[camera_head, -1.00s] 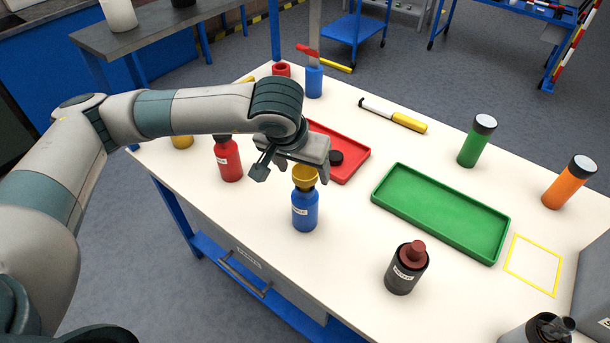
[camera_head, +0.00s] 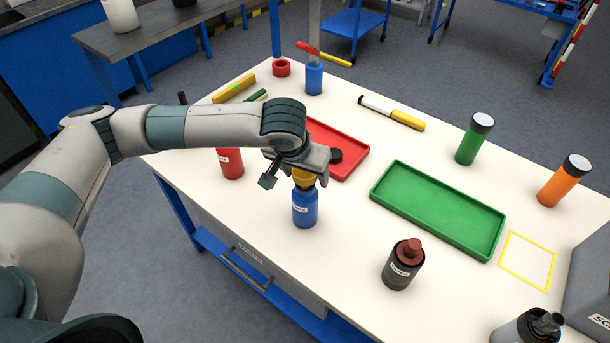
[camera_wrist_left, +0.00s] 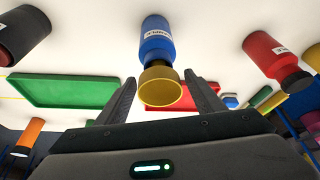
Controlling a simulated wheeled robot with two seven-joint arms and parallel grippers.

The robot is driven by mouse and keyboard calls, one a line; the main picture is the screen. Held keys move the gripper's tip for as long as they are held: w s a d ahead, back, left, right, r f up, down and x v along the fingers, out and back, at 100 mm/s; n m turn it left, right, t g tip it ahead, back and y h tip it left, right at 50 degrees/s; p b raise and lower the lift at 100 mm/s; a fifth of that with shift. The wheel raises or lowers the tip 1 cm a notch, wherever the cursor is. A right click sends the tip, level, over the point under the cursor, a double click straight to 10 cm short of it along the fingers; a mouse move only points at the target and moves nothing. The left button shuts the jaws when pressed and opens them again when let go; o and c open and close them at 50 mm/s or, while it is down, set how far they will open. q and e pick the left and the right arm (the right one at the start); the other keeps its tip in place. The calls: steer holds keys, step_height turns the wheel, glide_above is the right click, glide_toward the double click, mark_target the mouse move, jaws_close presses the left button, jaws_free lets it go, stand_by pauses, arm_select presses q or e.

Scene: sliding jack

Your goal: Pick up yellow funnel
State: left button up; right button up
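The yellow funnel (camera_head: 304,181) sits upright on top of a blue bottle (camera_head: 305,209) near the table's front edge. In the left wrist view the funnel (camera_wrist_left: 160,90) shows its round rim between my two dark fingers, with the blue bottle (camera_wrist_left: 157,42) beyond it. My left gripper (camera_head: 297,179) is open around the funnel, and gaps show on both sides between the fingers and the rim. In the head view the gripper hides part of the funnel's top. My right gripper is in neither view.
A red bottle (camera_head: 231,164) stands left of the blue one, partly behind my arm. A red tray (camera_head: 345,143) lies behind, a green tray (camera_head: 440,210) to the right. A dark bottle (camera_head: 402,268) stands front right. The white table is clear between them.

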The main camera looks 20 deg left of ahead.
arm_select(q)
steer(key=c, duration=0.8)
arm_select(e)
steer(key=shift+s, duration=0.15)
arm_select(q)
steer(key=shift+r, duration=0.1)
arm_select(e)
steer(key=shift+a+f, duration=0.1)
